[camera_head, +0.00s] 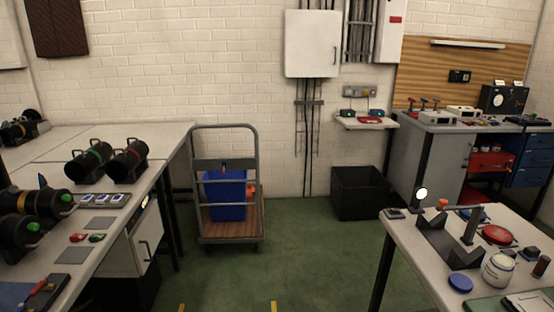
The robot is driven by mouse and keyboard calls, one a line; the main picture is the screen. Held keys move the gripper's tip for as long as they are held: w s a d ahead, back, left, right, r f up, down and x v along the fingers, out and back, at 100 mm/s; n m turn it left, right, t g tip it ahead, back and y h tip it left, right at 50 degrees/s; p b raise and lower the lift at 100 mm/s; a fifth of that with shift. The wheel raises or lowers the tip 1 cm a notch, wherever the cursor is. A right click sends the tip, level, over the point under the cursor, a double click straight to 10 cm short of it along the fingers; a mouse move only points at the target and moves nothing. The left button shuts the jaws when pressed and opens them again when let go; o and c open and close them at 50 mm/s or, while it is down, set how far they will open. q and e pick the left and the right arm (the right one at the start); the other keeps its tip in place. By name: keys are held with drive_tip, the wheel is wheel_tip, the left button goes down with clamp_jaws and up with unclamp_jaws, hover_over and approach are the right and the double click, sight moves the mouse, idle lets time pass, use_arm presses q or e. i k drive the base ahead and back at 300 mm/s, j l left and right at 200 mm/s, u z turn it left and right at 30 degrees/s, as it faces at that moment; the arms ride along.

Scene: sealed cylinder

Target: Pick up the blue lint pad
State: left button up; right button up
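No item is clearly recognisable as the blue lint pad. A flat round blue disc (460,283) lies on the right table (405,238), beside a white jar (498,269); I cannot tell whether it is a pad or a lid. Another small blue item (480,215) lies farther back on that table, partly hidden behind an upright post. A small blue-topped item (377,113) sits on the wall shelf (366,124), with a red item (369,120) and a green-topped item. Neither of my grippers is in view.
A long bench (90,250) with several black cylinders runs along the left. A trolley (231,238) carrying a blue bin (224,196) and a black crate (361,193) stand near the back wall. The green floor (300,255) between the bench and right table is clear.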

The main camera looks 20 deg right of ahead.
sight(531, 254)
drive_tip(key=i+j+z, duration=0.1)
drive_tip(key=i+z, duration=0.35)
drive_tip(key=i, duration=1.1)
drive_tip(key=i+z, duration=0.3)
drive_tip(key=i, duration=0.45)
drive_tip(key=i+j+z, duration=0.25)
drive_tip(key=i, duration=0.5)
drive_tip(key=i+l+z, duration=0.15)
drive_tip(key=i+z, duration=0.55)
drive_tip(key=i, duration=0.15)
drive_tip(key=i+j+z, duration=0.1)
drive_tip(key=i+z, duration=0.5)
drive_tip(key=i, duration=0.55)
drive_tip(key=i+j+z, duration=0.2)
drive_tip(key=i, duration=0.65)
drive_tip(key=i+z, duration=0.2)
drive_tip(key=z, duration=0.2)
drive_tip(key=i+z, duration=0.2)
drive_tip(key=z, duration=0.2)
drive_tip(key=i+j+z, duration=0.1)
drive_tip(key=z, duration=0.35)
drive_tip(key=i+z, duration=0.1)
drive_tip(key=z, duration=1.65)
